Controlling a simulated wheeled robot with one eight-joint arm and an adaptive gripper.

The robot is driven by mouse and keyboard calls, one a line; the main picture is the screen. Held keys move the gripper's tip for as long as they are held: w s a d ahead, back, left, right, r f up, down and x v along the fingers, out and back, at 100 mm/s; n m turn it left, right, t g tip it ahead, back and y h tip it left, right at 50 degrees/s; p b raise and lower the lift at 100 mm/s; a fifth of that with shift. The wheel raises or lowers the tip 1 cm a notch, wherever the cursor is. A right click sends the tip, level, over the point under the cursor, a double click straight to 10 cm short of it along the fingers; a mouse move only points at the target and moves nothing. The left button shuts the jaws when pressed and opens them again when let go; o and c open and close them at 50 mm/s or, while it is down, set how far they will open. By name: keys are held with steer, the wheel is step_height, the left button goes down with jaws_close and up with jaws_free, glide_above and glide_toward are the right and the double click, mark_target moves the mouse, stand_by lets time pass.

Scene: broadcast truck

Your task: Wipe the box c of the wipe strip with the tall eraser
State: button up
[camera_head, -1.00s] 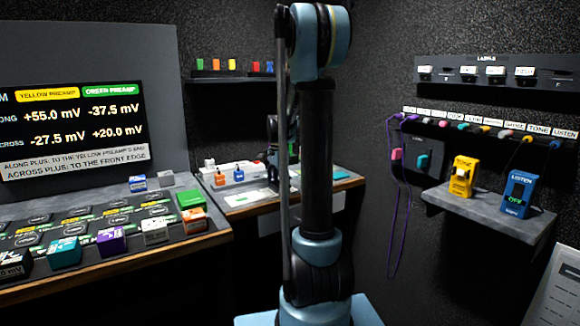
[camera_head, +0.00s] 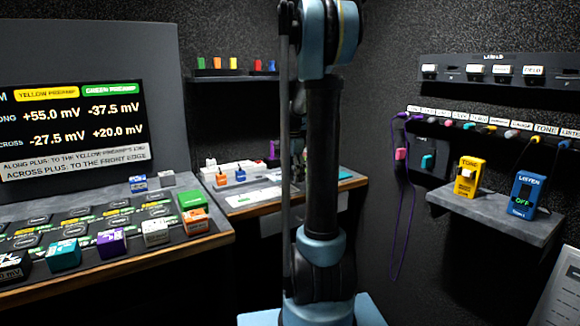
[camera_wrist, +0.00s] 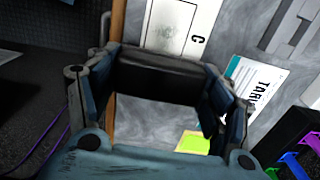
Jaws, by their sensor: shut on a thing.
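My gripper (camera_wrist: 160,90) is shut on a dark block, which I take to be the tall eraser (camera_wrist: 160,72); it spans between the fingertips in the wrist view. The white wipe strip (camera_wrist: 163,42) lies on the grey worktop just beyond the block, at the top. Its box c (camera_wrist: 178,16), beside a printed C, carries a grey smudge. I cannot tell whether the eraser touches the strip. In the head view my arm hides most of the gripper and the eraser.
A card with a teal edge (camera_wrist: 250,85) and a yellow-green patch (camera_wrist: 193,143) lie nearby. A black holder with coloured parts (camera_wrist: 290,140) stands at right. A white rack with orange and blue blocks (camera_head: 228,172) is on the back bench. A purple cable (camera_head: 400,220) hangs at right.

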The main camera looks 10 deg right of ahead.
steer(key=shift+r, duration=2.05)
